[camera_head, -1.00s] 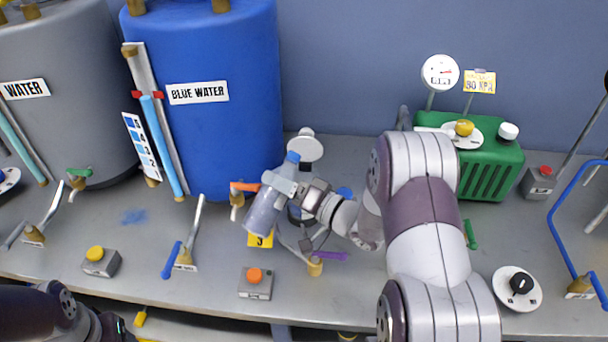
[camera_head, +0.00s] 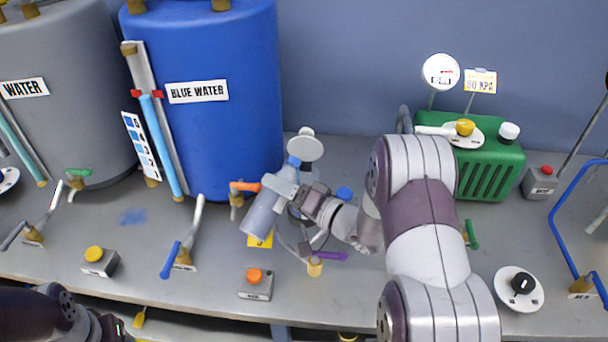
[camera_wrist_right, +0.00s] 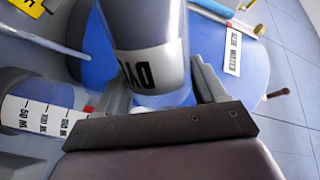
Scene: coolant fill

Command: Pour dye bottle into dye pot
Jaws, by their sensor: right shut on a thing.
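My right gripper (camera_head: 284,186) is shut on the dye bottle (camera_head: 262,216), a pale grey cylinder with a blue end. The bottle is tilted, blue end at upper right, grey end at lower left. What seems to be the dye pot, with a round grey lid (camera_head: 306,147) raised behind, is mostly hidden by the gripper and bottle. I cannot tell whether anything flows. My left arm shows at the lower left; its gripper is out of view.
The blue water tank (camera_head: 215,130) stands close behind the bottle. An orange-handled tap (camera_head: 243,187), a yellow tag (camera_head: 260,240) and a purple-handled valve (camera_head: 328,256) are near it. An orange-button box (camera_head: 255,284) is in front. A green machine (camera_head: 485,170) stands at right.

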